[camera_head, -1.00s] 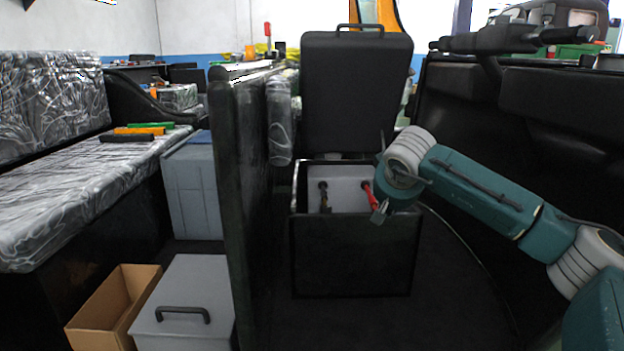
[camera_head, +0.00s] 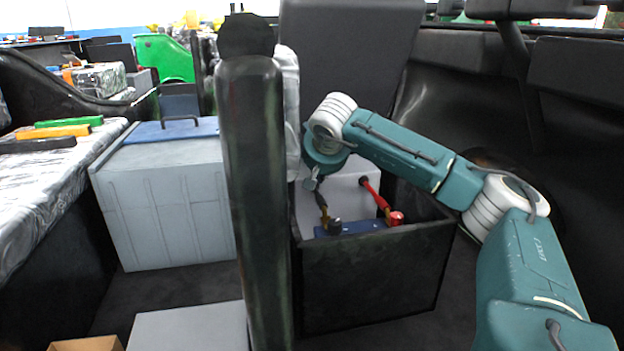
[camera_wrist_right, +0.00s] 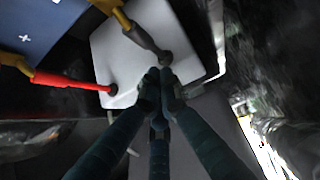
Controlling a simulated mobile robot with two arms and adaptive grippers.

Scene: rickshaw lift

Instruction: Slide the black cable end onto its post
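The black cable (camera_head: 321,198) runs from the pale inner wall of an open black box to a yellow lug by a black post (camera_head: 334,226) on the blue battery (camera_head: 350,226). I cannot tell whether the lug is around the post or beside it. In the right wrist view the black cable (camera_wrist_right: 147,40) leaves the wall and its yellow lug (camera_wrist_right: 122,18) is partly cut off by the top edge. My right gripper (camera_wrist_right: 160,76) has its fingertips together just beside the cable's wall end, with nothing visible between them. It also shows in the head view (camera_head: 313,183). My left gripper is out of view.
A red cable (camera_head: 374,193) reaches a red post (camera_head: 397,218) at the battery's right. The black box (camera_head: 380,280) has a raised front wall. A dark upright panel (camera_head: 255,200) stands close on its left. A grey chest (camera_head: 165,205) stands farther left.

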